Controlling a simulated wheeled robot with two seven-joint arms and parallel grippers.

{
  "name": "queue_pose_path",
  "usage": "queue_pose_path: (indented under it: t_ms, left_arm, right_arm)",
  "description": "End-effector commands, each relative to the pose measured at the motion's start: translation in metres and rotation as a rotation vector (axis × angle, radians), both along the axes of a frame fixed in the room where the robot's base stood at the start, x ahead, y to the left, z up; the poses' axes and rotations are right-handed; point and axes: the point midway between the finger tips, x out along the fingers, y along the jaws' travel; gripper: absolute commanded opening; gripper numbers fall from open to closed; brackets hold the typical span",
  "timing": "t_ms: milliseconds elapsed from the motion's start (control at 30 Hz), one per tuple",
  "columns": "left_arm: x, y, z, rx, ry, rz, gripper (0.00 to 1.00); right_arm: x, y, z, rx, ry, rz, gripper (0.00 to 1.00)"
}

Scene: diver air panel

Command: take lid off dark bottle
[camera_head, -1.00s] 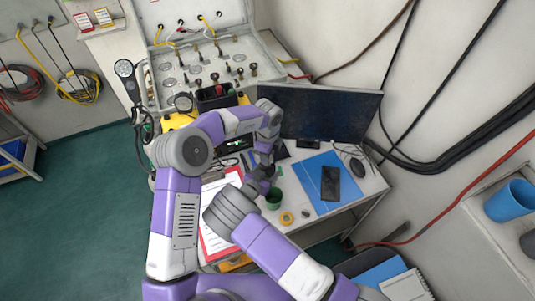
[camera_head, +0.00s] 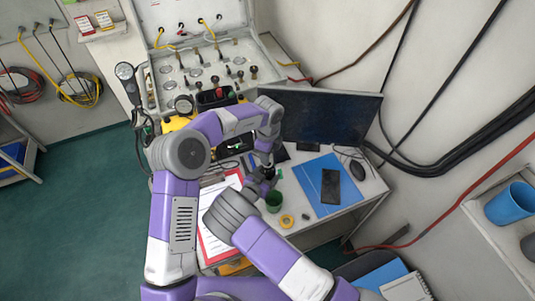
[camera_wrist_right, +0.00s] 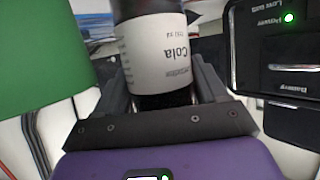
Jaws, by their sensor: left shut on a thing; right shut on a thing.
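The dark bottle (camera_wrist_right: 155,52) has a white label reading "Cola" and fills the middle of the right wrist view. My right gripper (camera_wrist_right: 160,98) is shut around its labelled body. The bottle's top runs out of that view, so the lid is not seen there. In the head view my right gripper (camera_head: 261,183) is over the desk, below my left gripper (camera_head: 267,168). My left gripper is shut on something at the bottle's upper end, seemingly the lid. The lid is too small and covered to make out, and I cannot tell whether it is apart from the bottle.
A green cup (camera_head: 274,201) and a yellow tape roll (camera_head: 287,221) stand close to my right gripper. A clipboard (camera_head: 217,240) lies left, a blue mat (camera_head: 312,180) with a phone right. A monitor (camera_head: 325,115) and the air panel (camera_head: 195,75) stand behind.

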Motion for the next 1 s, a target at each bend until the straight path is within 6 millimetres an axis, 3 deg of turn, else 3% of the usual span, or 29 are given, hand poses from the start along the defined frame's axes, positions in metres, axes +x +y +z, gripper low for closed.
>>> queue_pose_path:
  t_ms: [233,533,767,800,967,1000]
  left_arm:
    - [0.0,0.0,0.003,0.0,-0.001,0.0,0.0]
    - [0.001,0.0,0.036,-0.001,-0.002,0.001,0.0]
    - [0.0,0.0,0.04,-0.001,0.001,0.0,0.0]
    - [0.0,0.0,0.04,-0.001,0.001,0.0,0.0]
    - [0.0,0.0,0.04,0.0,0.001,0.0,0.0]
    - [0.0,0.0,0.04,0.0,0.001,0.0,0.0]
  right_arm:
    - [0.001,0.0,0.002,-0.001,-0.004,0.001,0.0]
    - [0.001,0.0,0.002,-0.001,-0.004,0.001,0.0]
    - [0.001,0.0,0.002,-0.001,-0.004,0.001,0.0]
    - [0.001,0.0,0.002,-0.001,-0.004,0.001,0.75]
    - [0.001,0.0,0.001,0.0,-0.003,0.001,0.99]
    - [0.001,0.0,0.001,0.0,-0.002,0.001,1.0]
